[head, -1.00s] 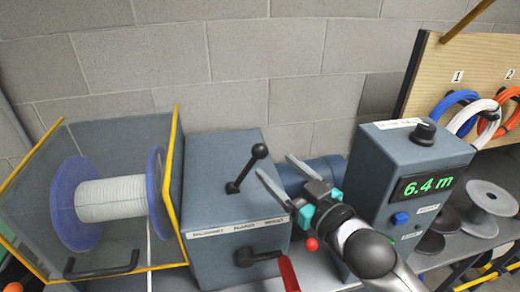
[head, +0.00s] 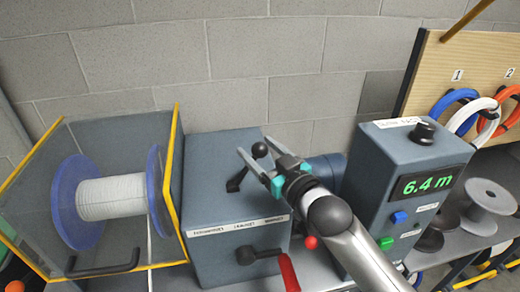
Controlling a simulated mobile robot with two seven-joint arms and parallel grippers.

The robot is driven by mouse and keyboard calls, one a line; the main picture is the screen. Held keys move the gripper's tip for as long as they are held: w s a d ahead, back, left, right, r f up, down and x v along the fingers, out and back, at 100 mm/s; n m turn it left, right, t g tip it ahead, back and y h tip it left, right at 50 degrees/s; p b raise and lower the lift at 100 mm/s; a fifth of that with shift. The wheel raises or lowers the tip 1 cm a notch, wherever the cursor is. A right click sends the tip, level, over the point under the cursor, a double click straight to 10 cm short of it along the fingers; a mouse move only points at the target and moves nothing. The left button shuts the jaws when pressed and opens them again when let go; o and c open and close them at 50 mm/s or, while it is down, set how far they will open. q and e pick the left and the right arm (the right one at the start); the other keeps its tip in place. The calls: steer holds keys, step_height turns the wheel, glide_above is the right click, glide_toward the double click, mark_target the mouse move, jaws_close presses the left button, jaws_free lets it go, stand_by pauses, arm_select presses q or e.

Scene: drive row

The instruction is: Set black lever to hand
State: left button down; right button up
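The black lever (head: 236,184) stands on top of the grey gearbox housing (head: 210,170), leaning to the right with its ball knob at the upper end. A white label strip (head: 238,226) with three words runs along the housing's front upper edge; the words are hard to read now. My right gripper (head: 255,148) comes in from the lower right. Its two fingers are open, one on each side of the knob; I cannot tell whether they touch it. My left gripper is not in view.
A crank with a red handle (head: 288,272) sticks out of the housing front. A guarded spool of white rope (head: 112,196) stands left. A control box (head: 400,175) reading 6.4 m stands right. Coils (head: 455,108) hang on a board.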

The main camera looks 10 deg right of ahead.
jaws_close()
stand_by(0.4)
stand_by(0.8)
